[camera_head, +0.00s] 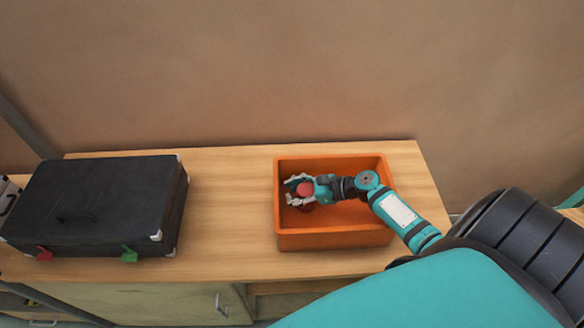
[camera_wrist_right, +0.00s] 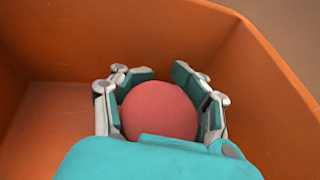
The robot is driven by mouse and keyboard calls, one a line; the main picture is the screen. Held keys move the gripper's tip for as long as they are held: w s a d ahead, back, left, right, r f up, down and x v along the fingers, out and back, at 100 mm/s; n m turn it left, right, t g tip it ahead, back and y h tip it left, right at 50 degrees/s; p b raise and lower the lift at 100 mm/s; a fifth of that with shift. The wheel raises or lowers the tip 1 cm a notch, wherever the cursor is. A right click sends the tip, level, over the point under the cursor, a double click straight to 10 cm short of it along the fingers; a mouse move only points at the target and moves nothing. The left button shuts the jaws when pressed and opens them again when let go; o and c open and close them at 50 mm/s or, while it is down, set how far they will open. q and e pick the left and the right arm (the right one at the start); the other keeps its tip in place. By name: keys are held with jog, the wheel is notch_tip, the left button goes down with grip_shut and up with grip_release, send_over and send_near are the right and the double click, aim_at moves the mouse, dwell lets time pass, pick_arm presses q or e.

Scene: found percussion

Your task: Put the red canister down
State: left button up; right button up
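The red canister (camera_wrist_right: 160,108) shows as a round red end between the fingers of my right gripper in the right wrist view. My right gripper (camera_head: 300,190) reaches into the orange bin (camera_head: 335,240) from the right, and its fingers curl around the canister on both sides. In the head view the canister (camera_head: 305,188) is partly covered by the fingers. I cannot tell whether its underside touches the bin floor. The bin's walls (camera_wrist_right: 275,95) rise around the gripper in the right wrist view. My left gripper is not in view.
The tabletop between case and bin is clear. A brown wall (camera_head: 300,80) stands behind.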

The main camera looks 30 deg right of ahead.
aim_at(312, 190)
jog(key=o, duration=0.3)
jog(key=shift+r, duration=0.15)
jog(key=v, duration=1.2)
jog(key=shift+b, duration=0.3)
jog(key=shift+r, duration=0.15)
